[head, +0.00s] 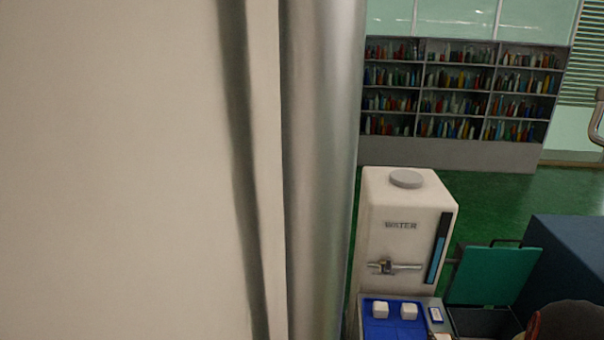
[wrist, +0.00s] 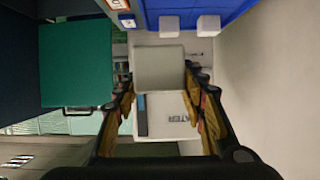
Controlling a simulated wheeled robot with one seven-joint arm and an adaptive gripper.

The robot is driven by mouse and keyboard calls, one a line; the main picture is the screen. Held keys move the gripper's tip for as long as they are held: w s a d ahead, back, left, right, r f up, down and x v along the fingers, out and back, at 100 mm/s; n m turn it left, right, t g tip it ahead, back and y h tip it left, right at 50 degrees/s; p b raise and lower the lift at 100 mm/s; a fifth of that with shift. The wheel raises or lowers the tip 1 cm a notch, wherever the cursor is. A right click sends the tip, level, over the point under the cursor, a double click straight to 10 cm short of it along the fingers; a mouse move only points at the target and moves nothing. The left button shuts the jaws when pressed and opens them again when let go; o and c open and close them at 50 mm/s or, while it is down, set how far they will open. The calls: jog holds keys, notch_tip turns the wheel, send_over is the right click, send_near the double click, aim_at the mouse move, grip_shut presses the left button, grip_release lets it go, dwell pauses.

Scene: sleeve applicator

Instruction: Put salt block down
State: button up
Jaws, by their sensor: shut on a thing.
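In the wrist view a pale grey-white block, the salt block (wrist: 159,62), sits between the fingers of my gripper (wrist: 158,80). The gripper is shut on it, with one finger on each side. The block blocks the view of part of what lies behind it. Two smaller white blocks (head: 380,310) (head: 408,311) sit on a blue tray (head: 395,331) in the head view. The tray also shows at the top of the wrist view (wrist: 240,12). The held block cannot be made out with certainty in the head view.
A white water tank (head: 404,205) with a tap stands behind the blue tray. Right of it is a dark bin with its green lid (head: 494,275) raised. A dark blue box (head: 575,255) stands further right. Bookshelves (head: 460,90) line the back. A pale wall and silver column fill the left.

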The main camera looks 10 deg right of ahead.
jog(key=w+a+r+n+y+b, duration=0.1)
jog(key=w+a+r+n+y, duration=0.1)
jog(key=a, duration=0.8)
jog(key=w+a+r+n+y, duration=0.2)
jog(key=w+a+r, duration=0.2)
jog(key=a, duration=0.7)
jog(key=w+a+r+n+y+b, duration=0.1)
jog(key=a+r, duration=0.4)
jog(key=a, duration=0.5)
jog(key=w+n+y, duration=0.1)
jog(key=w+y, duration=0.1)
jog(key=shift+w+a+r+b, duration=0.25)
jog(key=shift+w+b, duration=0.1)
jog(key=shift+w, duration=0.05)
